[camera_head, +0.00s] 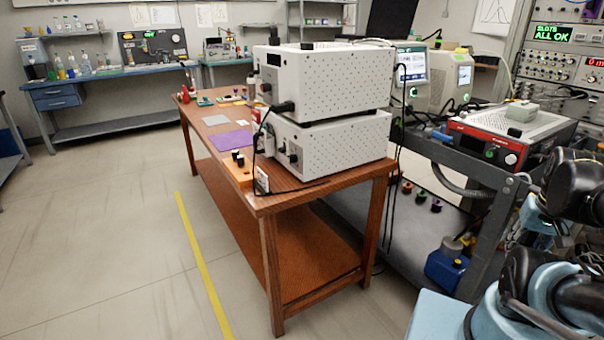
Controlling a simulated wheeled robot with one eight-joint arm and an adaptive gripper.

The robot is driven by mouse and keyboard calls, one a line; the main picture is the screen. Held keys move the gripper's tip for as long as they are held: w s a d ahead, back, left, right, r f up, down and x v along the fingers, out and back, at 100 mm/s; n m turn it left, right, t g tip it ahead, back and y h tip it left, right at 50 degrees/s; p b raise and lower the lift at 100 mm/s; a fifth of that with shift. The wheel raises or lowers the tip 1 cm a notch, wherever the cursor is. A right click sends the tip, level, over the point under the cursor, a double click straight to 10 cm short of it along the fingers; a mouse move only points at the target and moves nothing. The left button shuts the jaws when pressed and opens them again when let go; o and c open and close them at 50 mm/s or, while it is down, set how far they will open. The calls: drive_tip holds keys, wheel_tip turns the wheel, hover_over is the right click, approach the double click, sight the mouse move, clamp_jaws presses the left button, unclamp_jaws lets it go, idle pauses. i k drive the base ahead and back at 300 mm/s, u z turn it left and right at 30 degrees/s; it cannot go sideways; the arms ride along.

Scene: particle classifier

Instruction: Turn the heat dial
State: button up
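A red-fronted device (486,146) with a pale top stands on the dark metal cart at the right. A round whitish dial (511,159) is near the right end of its front, with a small green-lit knob (489,153) to its left. No heat label can be read at this size, so I cannot tell for sure which one is the heat dial. Parts of my blue and black arm fill the lower right, to the right of and below the device. My gripper's fingertips do not show.
Two stacked white perforated boxes (335,147) stand on the wooden table (281,209) in the middle. The cart's dark frame (450,158) and an instrument rack (567,68) are at the right. Open floor with a yellow line (203,268) lies at the left.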

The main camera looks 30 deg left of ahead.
sight(264, 88)
drive_tip(key=z, duration=0.55)
drive_tip(key=k, duration=2)
drive_tip(key=u, duration=1.55)
drive_tip(key=i, duration=1)
drive_tip(key=u, duration=0.05)
